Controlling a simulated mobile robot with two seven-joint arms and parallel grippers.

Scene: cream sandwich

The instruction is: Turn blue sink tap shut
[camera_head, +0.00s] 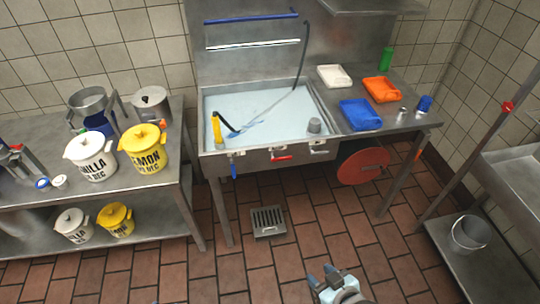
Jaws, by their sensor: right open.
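The steel sink (205,125) stands against the back wall with pale water in its basin. Three tap levers are on its front: a blue lever (233,171) at the left, hanging down, a red lever (281,158) in the middle and a white lever (319,152) at the right, both lying about level. My right gripper (320,276) is at the bottom edge, open and empty, low and well apart from the blue lever. My left gripper is out of view.
A floor drain grate (269,221) lies before the sink. A steel table (150,198) with labelled tubs is at left. A red disc (363,166) is under the right counter, which carries coloured trays. A bucket (469,233) stands at right. The tiled floor between is clear.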

